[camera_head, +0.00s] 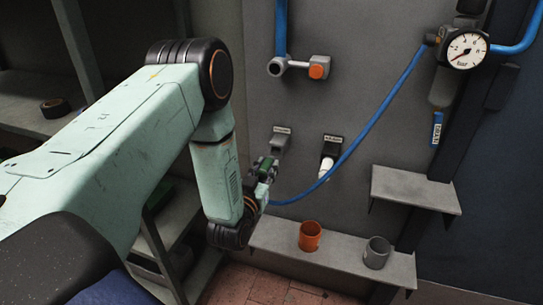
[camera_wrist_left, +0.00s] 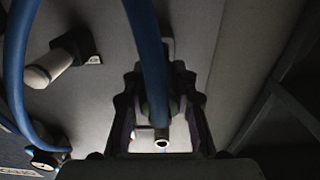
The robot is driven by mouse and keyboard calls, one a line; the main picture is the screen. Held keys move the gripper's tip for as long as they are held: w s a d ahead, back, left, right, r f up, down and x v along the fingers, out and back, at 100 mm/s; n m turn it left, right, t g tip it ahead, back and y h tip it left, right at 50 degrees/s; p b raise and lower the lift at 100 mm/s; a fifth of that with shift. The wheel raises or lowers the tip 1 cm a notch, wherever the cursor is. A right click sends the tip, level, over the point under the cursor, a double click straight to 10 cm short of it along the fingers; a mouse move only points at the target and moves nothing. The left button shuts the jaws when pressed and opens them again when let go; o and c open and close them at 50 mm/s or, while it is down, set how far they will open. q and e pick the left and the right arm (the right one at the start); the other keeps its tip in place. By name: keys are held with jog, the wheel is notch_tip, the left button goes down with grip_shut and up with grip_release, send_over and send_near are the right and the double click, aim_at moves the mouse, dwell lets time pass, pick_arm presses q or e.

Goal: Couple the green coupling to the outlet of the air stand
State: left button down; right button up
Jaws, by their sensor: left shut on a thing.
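My left gripper (camera_head: 263,170) is in front of the grey wall panel, below the left labelled fitting. It is shut on the green coupling (camera_head: 266,164), of which only a little shows between the fingers. A blue hose (camera_head: 368,138) runs from the gauge unit down to the coupling. In the left wrist view the hose (camera_wrist_left: 146,45) passes between the gripper's fingers (camera_wrist_left: 160,125), and a metal tube end shows there. Two labelled fittings are on the panel: a grey one (camera_head: 280,142) and a dark one with a white nozzle (camera_head: 327,168). The labels are unreadable. My right gripper is out of view.
A pipe with an orange knob (camera_head: 318,69) is above the fittings. A pressure gauge (camera_head: 466,50) hangs at the upper right. A low shelf (camera_head: 342,262) holds an orange cup (camera_head: 310,236) and a grey cup (camera_head: 376,252). Another shelf (camera_head: 415,189) juts out at right.

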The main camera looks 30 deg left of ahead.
aim_at(261, 176)
pick_arm(q)
jog(key=shift+s+d, duration=0.1)
jog(key=shift+s, duration=0.4)
jog(key=shift+s, duration=0.1)
jog(key=shift+p+v, duration=0.7)
jog(key=shift+v, duration=0.95)
jog(key=shift+r, duration=0.1)
notch_tip(261, 176, up, 24)
jog(key=p, duration=2.1)
jog(key=shift+p, duration=0.4)
jog(key=b+x, duration=0.1)
jog(key=x, duration=0.4)
dwell(0.6)
dwell(1.0)
